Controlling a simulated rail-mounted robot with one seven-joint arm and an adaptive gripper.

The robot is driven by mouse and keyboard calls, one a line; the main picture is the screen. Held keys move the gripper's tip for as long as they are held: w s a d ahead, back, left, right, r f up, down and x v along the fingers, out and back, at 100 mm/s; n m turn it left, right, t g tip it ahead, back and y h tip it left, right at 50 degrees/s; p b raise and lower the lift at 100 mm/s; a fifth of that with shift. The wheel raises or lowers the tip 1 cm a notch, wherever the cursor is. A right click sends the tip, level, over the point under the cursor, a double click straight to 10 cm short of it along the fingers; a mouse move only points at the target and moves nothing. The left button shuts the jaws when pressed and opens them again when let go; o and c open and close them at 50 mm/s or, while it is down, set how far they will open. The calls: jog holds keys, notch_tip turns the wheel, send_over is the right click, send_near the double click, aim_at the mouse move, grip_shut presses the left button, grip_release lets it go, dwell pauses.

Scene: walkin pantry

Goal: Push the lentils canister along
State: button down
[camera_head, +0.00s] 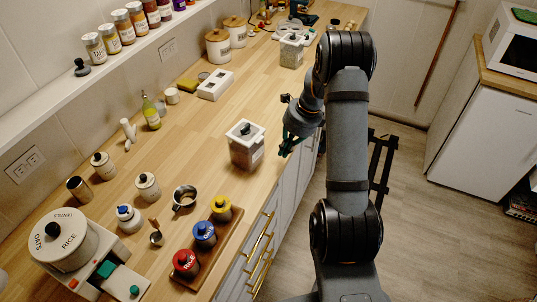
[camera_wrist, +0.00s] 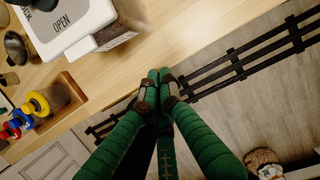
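A clear square canister with a white lid and dark knob (camera_head: 246,152) stands upright on the wooden counter near its front edge. Its label is too small to read, so I cannot confirm it is the lentils. In the wrist view a canister with a white lid marked OPEN (camera_wrist: 62,27) fills the upper left, with brownish contents showing below the lid. My gripper (camera_head: 288,146) is just right of the canister, by the counter's front edge, apart from it. In the wrist view its green fingers (camera_wrist: 158,76) meet at the tips with nothing between them.
A similar white-lidded canister (camera_head: 291,52) stands farther back. A white box (camera_head: 215,85) lies behind the near canister. A wooden tray (camera_head: 231,225) with red, blue and yellow-lidded jars is nearer, beside a metal cup (camera_head: 185,197). Bare counter surrounds the near canister.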

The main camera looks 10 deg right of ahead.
jog(key=x, duration=0.4)
jog(key=shift+s, duration=0.1)
jog(key=a+p, duration=0.1)
jog(key=w+a+p, duration=0.1)
jog(key=shift+w+a+f, duration=0.25)
jog(key=shift+w+a, duration=0.05)
jog(key=shift+w+a+f+p, duration=0.15)
jog(key=shift+w+a+p, duration=0.2)
jog(key=shift+a, duration=0.2)
